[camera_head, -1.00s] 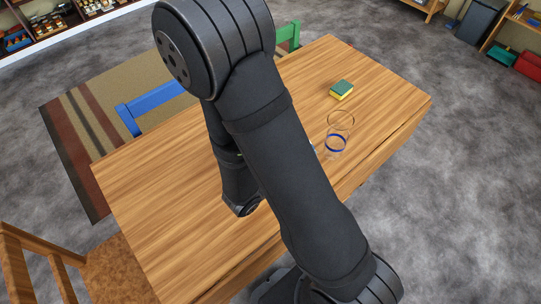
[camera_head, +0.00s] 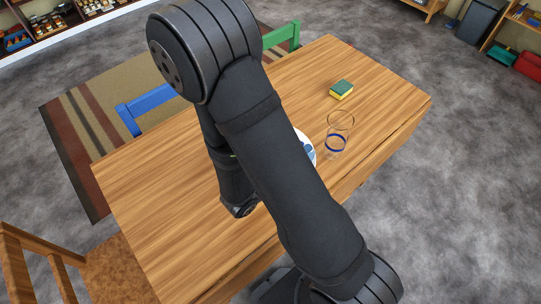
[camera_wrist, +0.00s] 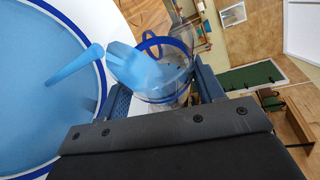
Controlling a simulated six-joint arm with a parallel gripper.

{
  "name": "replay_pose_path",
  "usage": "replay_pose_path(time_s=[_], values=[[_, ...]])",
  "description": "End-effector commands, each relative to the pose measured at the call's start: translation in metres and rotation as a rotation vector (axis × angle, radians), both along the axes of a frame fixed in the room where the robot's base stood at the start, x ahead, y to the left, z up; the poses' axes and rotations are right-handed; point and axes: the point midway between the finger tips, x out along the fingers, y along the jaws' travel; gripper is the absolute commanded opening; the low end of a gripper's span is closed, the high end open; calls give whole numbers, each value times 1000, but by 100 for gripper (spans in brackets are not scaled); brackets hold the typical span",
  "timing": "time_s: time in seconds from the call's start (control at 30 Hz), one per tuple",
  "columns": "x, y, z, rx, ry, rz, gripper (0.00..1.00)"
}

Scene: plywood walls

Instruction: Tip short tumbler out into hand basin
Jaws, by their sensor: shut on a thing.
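My gripper (camera_wrist: 163,90) is shut on the short tumbler (camera_wrist: 182,52), a clear glass with blue bands, in the wrist view. The tumbler is tilted sideways. Blue liquid (camera_wrist: 140,68) lies in it toward its left side, and a blue stream (camera_wrist: 75,66) runs from there down and left over the hand basin. The basin (camera_wrist: 101,72) is white with a blue band near its rim and has light blue inside. In the head view only a sliver of the basin (camera_head: 310,142) shows beside my arm. My arm hides the gripper and tumbler there.
A clear glass with a blue band (camera_head: 338,132) stands on the wooden table (camera_head: 150,200) just right of the basin. A green and yellow sponge (camera_head: 341,90) lies behind it. Blue and green chairs stand at the far side; the table's left part is clear.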

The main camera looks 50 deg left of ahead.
Motion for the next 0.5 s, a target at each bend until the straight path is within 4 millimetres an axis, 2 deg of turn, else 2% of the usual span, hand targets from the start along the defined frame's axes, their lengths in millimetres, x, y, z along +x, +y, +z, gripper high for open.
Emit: replay_pose_path(time_s=[0.5], values=[[-3,6,3,-49,-29,1,34]])
